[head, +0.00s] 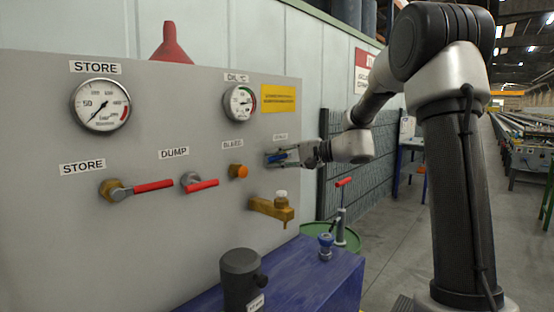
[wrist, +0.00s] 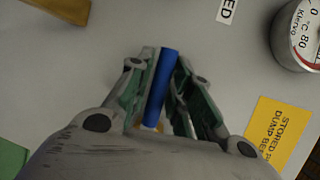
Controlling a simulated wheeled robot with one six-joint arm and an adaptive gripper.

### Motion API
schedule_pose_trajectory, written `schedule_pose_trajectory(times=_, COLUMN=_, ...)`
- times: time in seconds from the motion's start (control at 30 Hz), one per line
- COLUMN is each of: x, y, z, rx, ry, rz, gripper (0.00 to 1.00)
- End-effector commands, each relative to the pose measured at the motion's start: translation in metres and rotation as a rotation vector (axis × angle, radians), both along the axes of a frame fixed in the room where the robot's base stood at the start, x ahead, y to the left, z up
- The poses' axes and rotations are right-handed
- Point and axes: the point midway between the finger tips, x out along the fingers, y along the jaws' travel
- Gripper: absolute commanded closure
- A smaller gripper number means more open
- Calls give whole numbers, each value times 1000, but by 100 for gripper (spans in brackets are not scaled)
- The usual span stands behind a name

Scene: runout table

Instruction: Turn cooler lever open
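The cooler lever is a blue handle (head: 276,157) on the right part of the grey panel, below a small label too blurred to read. My gripper (head: 282,155) reaches it from the right, close to the panel. In the wrist view the blue lever (wrist: 163,85) lies lengthwise between the two fingers of my gripper (wrist: 166,75). The pads appear to touch it on both sides, so the gripper looks shut on it. The lever's pivot is mostly hidden behind the fingers.
The panel (head: 180,245) also carries red STORE (head: 154,186) and DUMP (head: 203,185) levers, an orange knob (head: 238,171), two gauges and a yellow notice (head: 278,98). A brass tap (head: 272,209) projects just below the gripper. A blue bench (head: 300,280) stands below.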

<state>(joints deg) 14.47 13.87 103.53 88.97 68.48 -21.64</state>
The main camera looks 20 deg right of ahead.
Motion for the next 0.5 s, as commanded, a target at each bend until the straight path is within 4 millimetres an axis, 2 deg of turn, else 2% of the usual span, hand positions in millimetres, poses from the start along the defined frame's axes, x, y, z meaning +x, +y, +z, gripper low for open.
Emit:
schedule_pose_trajectory(times=0.03, x=0, y=0, z=0, rx=0, ry=0, rz=0, gripper=95)
schedule_pose_trajectory(times=0.07, x=0, y=0, z=0, rx=0, ry=0, rz=0, gripper=100)
schedule_pose_trajectory(times=0.5, x=0, y=0, z=-2, rx=-27, ry=-17, rz=0, gripper=100)
